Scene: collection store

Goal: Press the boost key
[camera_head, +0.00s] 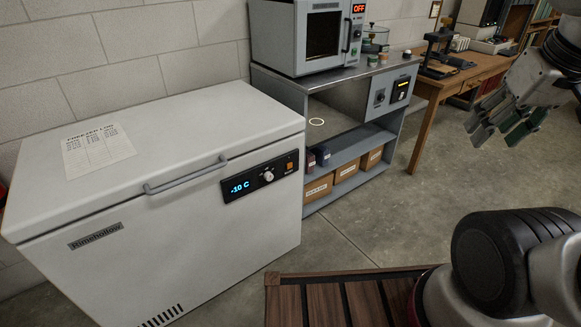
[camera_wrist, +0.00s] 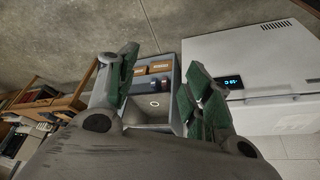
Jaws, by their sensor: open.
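A white chest freezer (camera_head: 150,190) stands at the left with its lid down. The lettering by the key is too small to read. My gripper (camera_head: 512,115) is at the upper right, open and empty, well apart from the freezer. In the wrist view my open fingers (camera_wrist: 160,85) frame the shelf unit, and the freezer (camera_wrist: 260,55) appears upside down at the right, its orange key not distinguishable.
A grey shelf unit (camera_head: 345,148) with boxes stands right of the freezer, carrying an oven (camera_head: 310,38) with an "OFF" display. A wooden desk (camera_head: 450,82) is behind. A notice sheet (camera_head: 97,149) lies on the lid. Concrete floor (camera_head: 350,225) is clear before the shelf unit.

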